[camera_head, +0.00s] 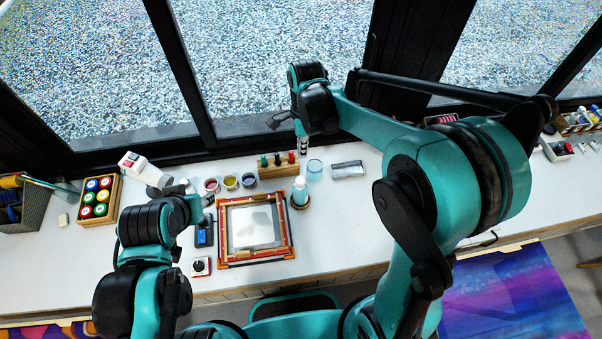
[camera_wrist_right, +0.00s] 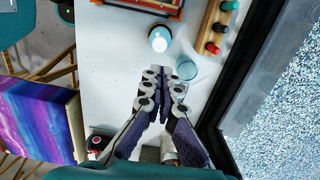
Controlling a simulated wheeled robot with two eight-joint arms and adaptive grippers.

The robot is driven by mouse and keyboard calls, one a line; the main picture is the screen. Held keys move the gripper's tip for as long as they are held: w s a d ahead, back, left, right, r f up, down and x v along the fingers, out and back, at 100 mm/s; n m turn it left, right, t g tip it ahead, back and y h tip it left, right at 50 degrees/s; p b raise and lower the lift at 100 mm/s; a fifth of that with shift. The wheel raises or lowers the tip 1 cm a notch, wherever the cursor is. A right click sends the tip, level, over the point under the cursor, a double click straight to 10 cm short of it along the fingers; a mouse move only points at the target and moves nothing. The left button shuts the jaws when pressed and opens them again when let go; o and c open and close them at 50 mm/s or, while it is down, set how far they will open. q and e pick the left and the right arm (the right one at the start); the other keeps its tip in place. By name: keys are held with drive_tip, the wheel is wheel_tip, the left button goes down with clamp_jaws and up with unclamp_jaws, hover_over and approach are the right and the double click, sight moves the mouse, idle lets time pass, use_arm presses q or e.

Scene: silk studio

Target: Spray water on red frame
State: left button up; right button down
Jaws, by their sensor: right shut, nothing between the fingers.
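The red frame (camera_head: 286,226), with orange-red sides and a pale sheet inside, lies flat on the white worktop. A corner of it shows at the top of the right wrist view (camera_wrist_right: 150,6). A light blue bottle (camera_head: 300,190) stands upright just right of the frame; its white top shows in the wrist view (camera_wrist_right: 159,39). My right gripper (camera_head: 303,153) is above the rear of the worktop, apart from the bottle. Its fingers are together and empty in the wrist view (camera_wrist_right: 161,75). My left gripper (camera_head: 188,188) is left of the frame; its fingers are too small to tell.
Small colour pots (camera_head: 230,182) stand behind the frame. A white handheld device (camera_head: 143,168) is near my left arm. Windows border the rear.

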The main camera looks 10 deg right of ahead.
sight(301, 179)
drive_tip(key=f, duration=0.6)
drive_tip(key=f+b, duration=0.1)
drive_tip(key=f, duration=0.5)
drive_tip(key=shift+s+a+f, duration=0.15)
drive_tip(key=shift+a+f, duration=0.05)
drive_tip(key=shift+f, duration=0.05)
drive_tip(key=shift+f, duration=0.1)
